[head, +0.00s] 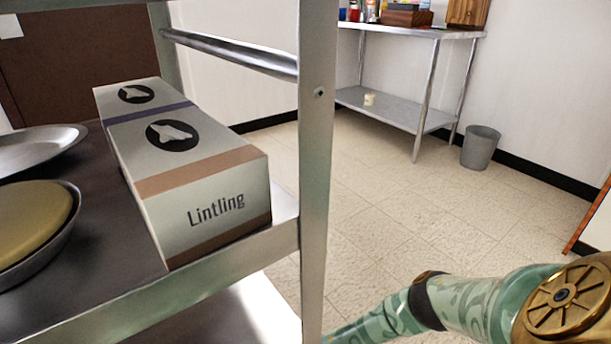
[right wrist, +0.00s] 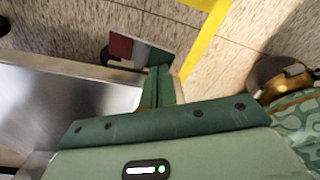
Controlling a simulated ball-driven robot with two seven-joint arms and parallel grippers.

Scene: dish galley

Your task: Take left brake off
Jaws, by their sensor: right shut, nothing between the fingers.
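In the right wrist view my right gripper (right wrist: 163,86) is shut and empty. Its fingertips are close to a small flat pedal-like piece (right wrist: 123,47), part red and part grey, that looks like a brake. I cannot tell whether they touch it. A dark rounded part (right wrist: 105,53), perhaps a caster, shows beside the piece, low over the floor. The metal cart (head: 316,150) stands close in front of me in the head view. My left gripper is in neither view.
The cart's shelf holds a Lintling box (head: 205,185), a metal plate (head: 40,147) and a pan (head: 68,225) with something yellowish in it. A steel table (head: 385,108) and a grey bin (head: 480,148) stand farther back. The tiled floor between is clear.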

